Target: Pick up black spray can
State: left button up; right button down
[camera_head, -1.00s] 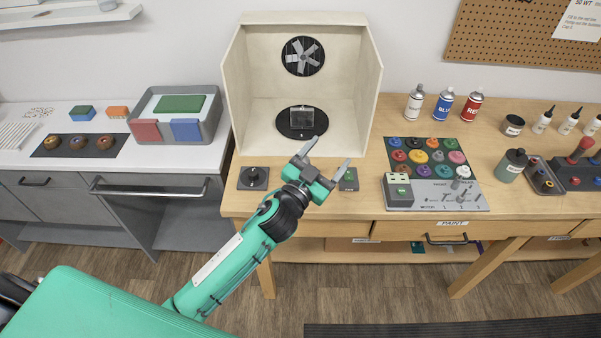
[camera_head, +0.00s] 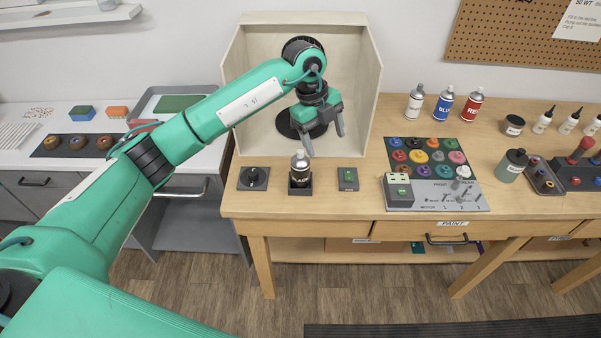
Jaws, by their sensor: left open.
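The black spray can (camera_head: 300,173) stands upright in a small dark square holder (camera_head: 300,190) at the front of the wooden table, before the spray booth. Its label partly reads as black and its top is silver. My left gripper (camera_head: 325,148) is open and empty, pointing down inside the booth's front, behind and slightly right of the can. Its fingers appear close to the can's top but hold nothing. My right gripper is not in view.
The spray booth (camera_head: 372,85) surrounds my gripper on three sides. A knob box (camera_head: 253,178) and a green switch box (camera_head: 348,179) flank the can. White (camera_head: 413,104), blue (camera_head: 443,106) and red (camera_head: 472,105) spray cans and a paint panel (camera_head: 434,165) stand to the right.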

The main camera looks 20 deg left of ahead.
aim_at(300, 151)
pick_arm(q)
jog(key=w+a+r+n+y, duration=0.1)
jog(key=a+r+n+y, duration=0.15)
jog(key=a, duration=0.35)
jog(key=shift+m+y, duration=0.35)
jog(key=f+p, duration=0.1)
jog(key=f, duration=0.1)
jog(key=f+p, duration=0.1)
jog(key=f, duration=0.2)
jog(key=f+p, duration=0.1)
jog(key=f, duration=0.2)
jog(key=shift+w+a+f, duration=0.1)
jog(key=shift+w, duration=0.15)
notch_tip(300, 151, down, 4)
jog(key=p, duration=0.3)
jog(key=shift+a, duration=0.1)
jog(key=shift+f+p, duration=0.3)
jog(key=shift+f, duration=0.35)
jog(key=shift+w, duration=0.1)
jog(key=c, duration=1.5)
jog(key=shift+o, duration=0.2)
jog(key=shift+r, duration=0.1)
